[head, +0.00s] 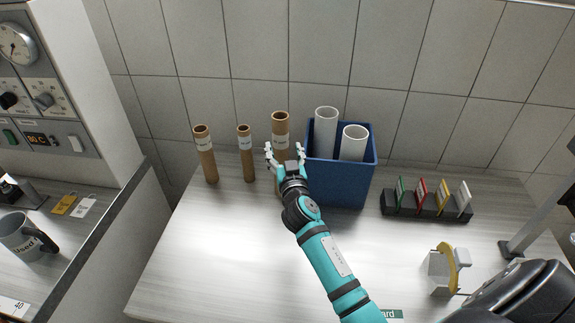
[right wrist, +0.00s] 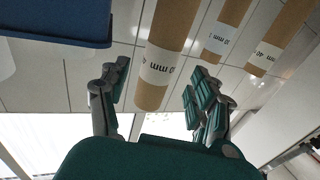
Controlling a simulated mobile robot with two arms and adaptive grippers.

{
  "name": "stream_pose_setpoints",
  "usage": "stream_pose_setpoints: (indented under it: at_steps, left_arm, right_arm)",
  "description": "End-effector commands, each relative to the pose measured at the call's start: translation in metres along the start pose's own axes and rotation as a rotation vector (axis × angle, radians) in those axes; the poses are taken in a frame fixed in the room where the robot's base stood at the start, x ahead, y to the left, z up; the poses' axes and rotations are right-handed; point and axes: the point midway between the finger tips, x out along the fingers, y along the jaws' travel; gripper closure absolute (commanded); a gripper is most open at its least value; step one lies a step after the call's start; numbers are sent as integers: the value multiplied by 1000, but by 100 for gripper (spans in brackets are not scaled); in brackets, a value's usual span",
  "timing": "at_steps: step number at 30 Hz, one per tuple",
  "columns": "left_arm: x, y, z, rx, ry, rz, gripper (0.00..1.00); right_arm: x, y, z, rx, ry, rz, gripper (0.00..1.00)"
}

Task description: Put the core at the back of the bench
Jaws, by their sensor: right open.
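Three brown cardboard cores stand upright at the back of the bench, each with a white label: a left one (head: 206,155), a thin middle one (head: 246,155) and a wider right one (head: 281,124). My right gripper (head: 284,149) is open in front of the right core and hides its lower part in the head view. In the right wrist view, this core (right wrist: 172,38) shows between the open fingers (right wrist: 158,82), with no clear contact visible. Its label reads in mm, but the full number is not clear. My left gripper is not in view.
A blue bin (head: 340,186) holding two white tubes (head: 326,130) stands just right of the gripper. A black rack (head: 427,207) with coloured cards and a yellow-handled tape dispenser (head: 446,270) are farther right. The bench front left (head: 210,260) is clear.

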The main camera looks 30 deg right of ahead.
Motion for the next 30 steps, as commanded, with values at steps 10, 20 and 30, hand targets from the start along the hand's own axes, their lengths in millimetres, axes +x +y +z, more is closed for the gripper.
stream_pose_setpoints:
  at_steps: [10,20,30]
  left_arm:
    - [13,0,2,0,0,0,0]
    - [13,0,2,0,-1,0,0]
    - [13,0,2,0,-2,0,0]
  right_arm:
    - [-55,0,1,0,1,-1,36]
    - [-60,0,0,-1,1,-1,36]
    - [-60,0,0,-1,1,0,36]
